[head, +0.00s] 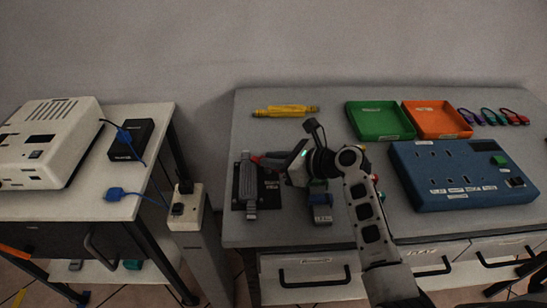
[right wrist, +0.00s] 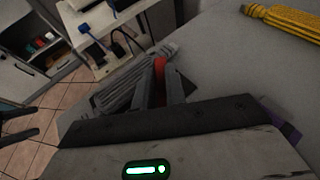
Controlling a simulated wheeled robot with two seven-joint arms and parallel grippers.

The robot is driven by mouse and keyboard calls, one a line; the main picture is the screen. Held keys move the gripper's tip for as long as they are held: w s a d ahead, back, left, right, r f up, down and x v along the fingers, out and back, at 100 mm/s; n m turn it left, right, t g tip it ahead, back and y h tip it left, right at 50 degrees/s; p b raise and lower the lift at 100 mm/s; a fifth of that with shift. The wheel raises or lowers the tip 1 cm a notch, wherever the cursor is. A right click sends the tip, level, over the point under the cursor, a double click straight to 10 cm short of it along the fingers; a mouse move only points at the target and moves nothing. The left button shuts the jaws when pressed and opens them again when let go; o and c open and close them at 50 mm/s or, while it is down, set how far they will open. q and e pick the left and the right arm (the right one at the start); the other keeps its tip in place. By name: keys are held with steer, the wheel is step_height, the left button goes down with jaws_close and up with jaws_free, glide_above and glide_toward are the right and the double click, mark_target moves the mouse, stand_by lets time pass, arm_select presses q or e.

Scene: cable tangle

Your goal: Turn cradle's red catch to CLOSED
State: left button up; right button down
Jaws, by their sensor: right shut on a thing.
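The cradle is a black plate (head: 240,203) near the left end of the grey table, with a grey ribbed tool-like part (head: 247,180) lying along it. Its red catch (head: 256,158) shows as a small red bit at the cradle's upper right. My right gripper (head: 266,162) reaches in from the right and is shut on the red catch. In the right wrist view, the red catch (right wrist: 160,68) shows between the two fingers, beside the grey part (right wrist: 140,78). The fingers hide much of the catch, and I cannot read its position or the label. My left gripper is not in view.
A dark blue block (head: 320,208) stands below my right gripper. A yellow tool (head: 285,111), green tray (head: 380,122), orange tray (head: 437,120) and several coloured cables (head: 490,118) lie behind. A blue panel (head: 460,178) is at right. A side table (head: 110,205) stands left across a gap.

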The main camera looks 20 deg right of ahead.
steer(key=n+g+y, duration=0.2)
steer(key=n+g, duration=0.1)
steer(key=shift+w+d+n+g+y, duration=0.25)
steer(key=shift+n+g+y, duration=0.15)
steer(key=shift+w+n+g+y+b, duration=0.15)
steer(key=shift+n+g+y, duration=0.15)
steer(key=shift+n+g, duration=0.4)
steer(key=shift+n+g+y+b, duration=0.15)
steer(key=shift+n+g+y, duration=0.15)
steer(key=shift+n+g, duration=0.35)
steer(key=c, duration=1.4)
jaws_free()
steer(key=shift+c, duration=0.2)
steer(key=v, duration=1.6)
